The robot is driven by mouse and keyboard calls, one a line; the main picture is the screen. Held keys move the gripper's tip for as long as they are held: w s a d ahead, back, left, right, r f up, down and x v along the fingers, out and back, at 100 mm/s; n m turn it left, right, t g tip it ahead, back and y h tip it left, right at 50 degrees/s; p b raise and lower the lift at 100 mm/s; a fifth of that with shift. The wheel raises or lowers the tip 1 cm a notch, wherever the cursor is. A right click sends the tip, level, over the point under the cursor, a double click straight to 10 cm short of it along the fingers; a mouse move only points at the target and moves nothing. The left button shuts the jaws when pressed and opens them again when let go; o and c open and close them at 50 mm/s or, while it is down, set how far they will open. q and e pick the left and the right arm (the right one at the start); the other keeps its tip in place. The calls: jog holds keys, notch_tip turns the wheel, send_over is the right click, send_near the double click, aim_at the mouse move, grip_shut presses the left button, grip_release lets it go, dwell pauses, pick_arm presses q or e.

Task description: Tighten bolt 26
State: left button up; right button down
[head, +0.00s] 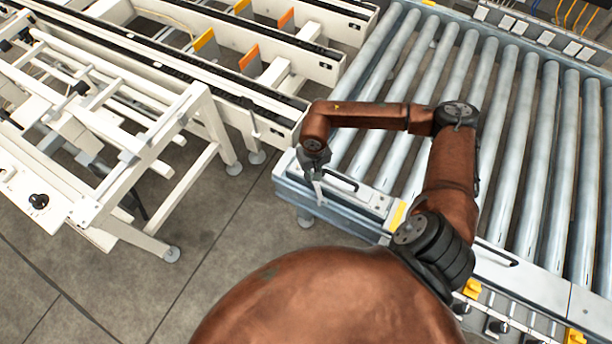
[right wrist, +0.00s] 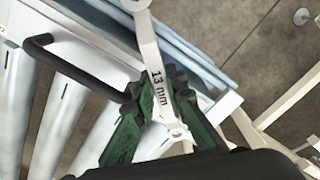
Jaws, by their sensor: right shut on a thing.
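My right gripper (right wrist: 154,90), with green fingers, is shut on a silver wrench (right wrist: 149,48) marked "13 mm". The wrench's ring end is at the top edge of the right wrist view, over the edge of the roller conveyor. In the head view, my right gripper (head: 312,168) is at the conveyor's near left corner, with the wrench (head: 319,190) pointing down at its side rail (head: 375,208). I cannot make out bolt 26 or whether the wrench touches it. My left gripper is not in view.
A black handle (head: 341,180) sits on the rail close to the wrench; it also shows in the right wrist view (right wrist: 72,65). Rollers (head: 420,75) fill the right side. White machine frames (head: 185,105) stand at left. Bare floor (head: 215,235) lies between.

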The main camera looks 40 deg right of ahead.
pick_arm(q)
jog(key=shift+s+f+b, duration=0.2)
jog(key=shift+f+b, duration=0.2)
pick_arm(e)
jog(key=shift+s+f, duration=0.1)
jog(key=shift+f, duration=0.1)
dwell(0.9)
dwell(0.3)
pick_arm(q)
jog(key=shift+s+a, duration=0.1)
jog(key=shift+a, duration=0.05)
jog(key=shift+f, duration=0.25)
pick_arm(e)
jog(key=shift+f, duration=0.2)
dwell(0.4)
pick_arm(q)
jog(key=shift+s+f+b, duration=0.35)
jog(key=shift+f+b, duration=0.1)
jog(key=shift+b, duration=0.35)
pick_arm(e)
jog(key=shift+f, duration=0.65)
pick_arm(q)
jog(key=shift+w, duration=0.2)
